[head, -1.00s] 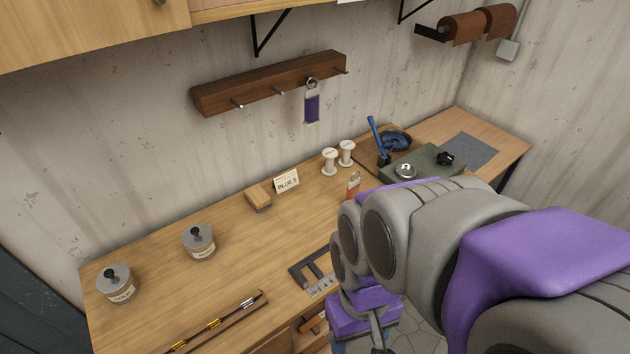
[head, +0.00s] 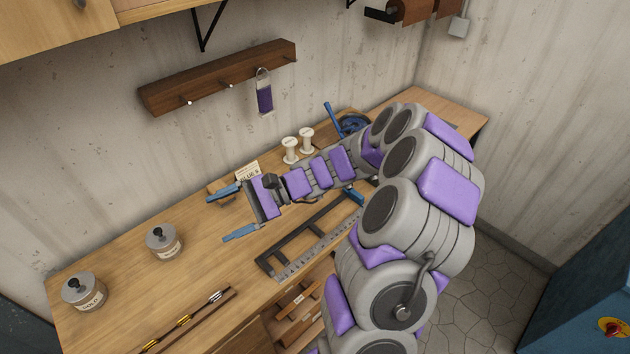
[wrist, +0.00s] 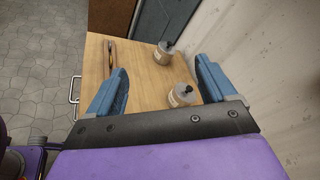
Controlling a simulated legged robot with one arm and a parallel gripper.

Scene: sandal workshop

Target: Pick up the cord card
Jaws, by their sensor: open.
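The cord card appears to be the small purple card (head: 265,97) hanging by a metal ring from a peg of the dark wooden rack (head: 210,80) on the wall. It is not visible in the wrist view. My gripper (head: 220,215) is open and empty above the workbench. It points left, below the hanging card and apart from it. In the wrist view my gripper (wrist: 160,78) shows two blue fingers spread wide with nothing between them.
Two lidded jars (head: 164,242) (head: 85,292) stand on the left of the bench (head: 120,260). White spools (head: 290,150) and a label card (head: 247,170) stand near the wall. A cabinet (head: 65,30) hangs above left.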

